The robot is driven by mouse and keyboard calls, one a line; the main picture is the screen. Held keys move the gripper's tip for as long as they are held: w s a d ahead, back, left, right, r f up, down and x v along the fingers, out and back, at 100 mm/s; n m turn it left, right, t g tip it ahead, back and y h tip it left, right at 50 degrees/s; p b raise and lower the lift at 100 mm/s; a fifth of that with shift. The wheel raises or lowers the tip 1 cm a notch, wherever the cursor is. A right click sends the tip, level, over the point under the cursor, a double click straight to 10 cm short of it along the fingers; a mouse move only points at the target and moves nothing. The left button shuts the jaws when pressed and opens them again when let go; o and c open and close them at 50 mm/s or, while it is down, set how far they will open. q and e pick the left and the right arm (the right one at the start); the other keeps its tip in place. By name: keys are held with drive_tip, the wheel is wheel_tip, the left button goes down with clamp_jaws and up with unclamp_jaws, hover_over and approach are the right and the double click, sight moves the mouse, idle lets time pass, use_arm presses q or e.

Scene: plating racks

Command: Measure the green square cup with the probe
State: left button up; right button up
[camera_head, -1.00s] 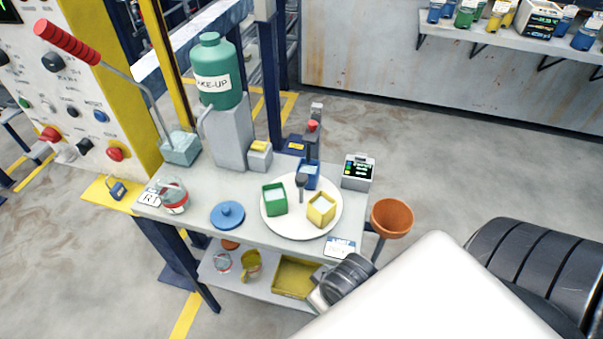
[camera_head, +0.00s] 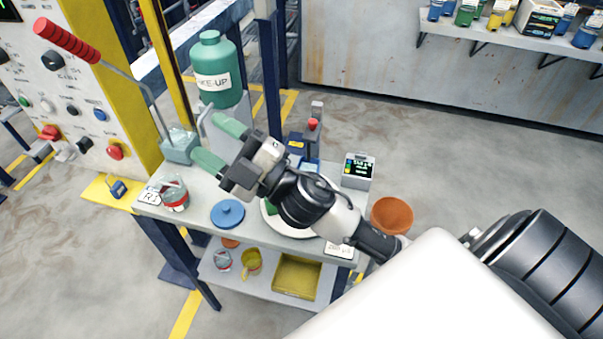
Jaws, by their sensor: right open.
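My right gripper (camera_head: 220,144) is open and empty, its two green fingertips apart. It hangs over the table in front of the grey pedestal under the green jug. My right arm crosses the round white plate (camera_head: 290,230) and hides most of it. Only a small green edge of the green square cup (camera_head: 270,207) shows at the plate's left side. A bit of a blue cup (camera_head: 309,166) shows behind my arm; the yellow cup is hidden. I cannot make out the probe for certain. A small meter with a lit screen (camera_head: 358,170) stands at the table's right. My left gripper is out of view.
The green jug (camera_head: 213,85) stands on its pedestal behind the gripper. A blue lid (camera_head: 228,214) and a red-banded jar (camera_head: 174,193) are on the table's left. An orange bowl (camera_head: 391,215) is at the right edge. A yellow tray (camera_head: 297,277) sits on the lower shelf.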

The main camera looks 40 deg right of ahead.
drive_tip(key=s+a+r+n+g+y, duration=0.1)
drive_tip(key=a+n+g+y, duration=0.25)
drive_tip(key=n+g, duration=0.3)
drive_tip(key=s+a+n+g+y, duration=0.2)
drive_tip(key=n+g+y, duration=0.25)
drive_tip(key=n, duration=0.25)
wheel_tip(320, 180, down, 7)
drive_tip(key=d+n+g+h, duration=0.2)
drive_tip(key=n+g+h, duration=0.6)
drive_tip(key=w+d+f+m+h, duration=0.1)
drive_tip(key=w+d+h, duration=0.1)
drive_tip(key=d+h, duration=0.65)
drive_tip(key=w+d+f+m+h, duration=0.15)
drive_tip(key=d+h, duration=0.35)
drive_tip(key=d, duration=0.6)
drive_tip(key=shift+g, duration=0.3)
wheel_tip(320, 180, down, 10)
drive_tip(key=shift+p, duration=0.75)
clamp_jaws()
